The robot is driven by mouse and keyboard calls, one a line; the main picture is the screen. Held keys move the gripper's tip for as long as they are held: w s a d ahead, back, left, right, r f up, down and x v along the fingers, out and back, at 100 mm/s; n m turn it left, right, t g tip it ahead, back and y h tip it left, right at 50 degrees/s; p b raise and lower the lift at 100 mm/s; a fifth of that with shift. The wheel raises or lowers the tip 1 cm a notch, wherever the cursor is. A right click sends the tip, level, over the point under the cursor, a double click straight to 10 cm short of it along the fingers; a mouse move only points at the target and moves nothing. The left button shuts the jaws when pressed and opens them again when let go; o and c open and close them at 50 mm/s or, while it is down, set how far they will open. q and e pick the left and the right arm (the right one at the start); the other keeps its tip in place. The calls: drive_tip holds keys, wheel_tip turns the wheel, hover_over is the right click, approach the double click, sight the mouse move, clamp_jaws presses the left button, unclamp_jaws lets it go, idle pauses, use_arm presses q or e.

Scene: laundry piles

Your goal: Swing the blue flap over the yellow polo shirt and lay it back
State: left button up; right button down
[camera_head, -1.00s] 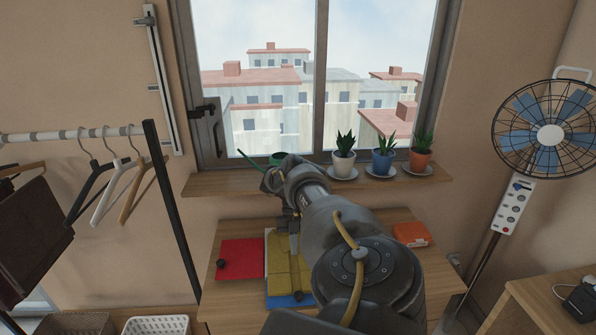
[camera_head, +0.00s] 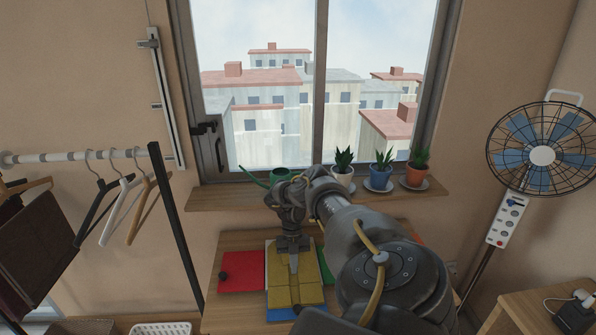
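The yellow polo shirt (camera_head: 283,292) lies folded in a narrow block on the table, with crease lines across it. The blue flap (camera_head: 281,314) shows only as a thin border at the shirt's lower edge; the rest is hidden. A red panel (camera_head: 242,272) lies flat to the left of the shirt. A green panel (camera_head: 325,267) shows as a sliver to its right. My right gripper (camera_head: 294,268) points down over the shirt. I cannot tell whether its fingers are apart or touch the cloth. My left gripper is not in view.
My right arm hides much of the table's right side. Potted plants (camera_head: 380,171) and a green watering can (camera_head: 279,175) stand on the windowsill (camera_head: 235,195) behind. A clothes rack (camera_head: 175,225) stands left, a fan (camera_head: 541,155) right. The table (camera_head: 222,315) is bare at front left.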

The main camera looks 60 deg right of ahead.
drive_tip(key=a+p, duration=0.1)
drive_tip(key=p, duration=0.1)
drive_tip(key=s+a+h+p, duration=0.1)
drive_tip(key=p, duration=0.1)
drive_tip(key=shift+s+r+t, duration=0.2)
drive_tip(key=shift+r+t, duration=0.1)
drive_tip(key=shift+t, duration=0.1)
drive_tip(key=shift+f, duration=0.1)
drive_tip(key=shift+s+a+f+p, duration=0.15)
drive_tip(key=shift+s+a+p, duration=0.35)
drive_tip(key=shift+a+p, duration=0.1)
drive_tip(key=shift+s+a+h, duration=0.25)
drive_tip(key=shift+a+h, duration=0.05)
drive_tip(key=shift+a, duration=0.1)
drive_tip(key=shift+t, duration=0.3)
drive_tip(key=shift+w, duration=0.1)
